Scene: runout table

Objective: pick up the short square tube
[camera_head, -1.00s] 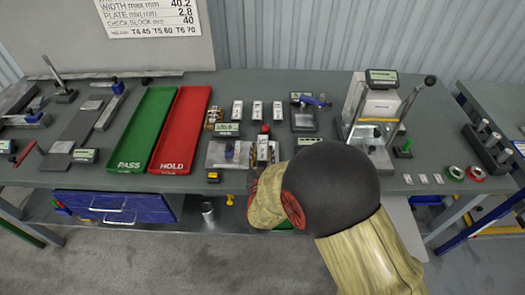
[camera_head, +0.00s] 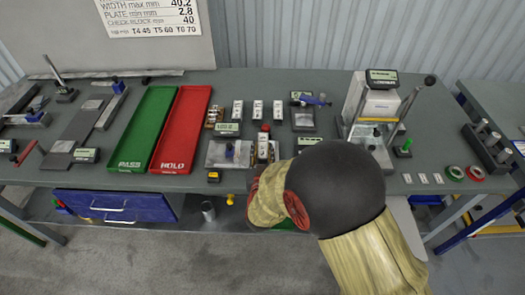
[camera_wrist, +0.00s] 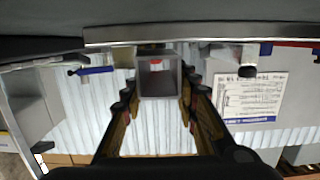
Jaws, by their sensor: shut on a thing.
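The short square tube (camera_wrist: 158,78) shows end-on in the wrist view, as a grey hollow square between my fingers. My gripper (camera_wrist: 158,98) is shut on it, with a finger against each side wall. In the head view the tube (camera_head: 263,149) has a pale labelled face and sits upright at the right end of the grey fixture, below a red knob. My gripper (camera_head: 264,160) is at its near side there, and my forearm hides part of the bench front.
The fixture (camera_head: 222,153) is left of the tube. Several small labelled pieces (camera_head: 257,108) stand behind it. A green PASS tray (camera_head: 148,125) and red HOLD tray (camera_head: 185,125) lie left. A press-like gauge (camera_head: 374,110) stands right of my arm.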

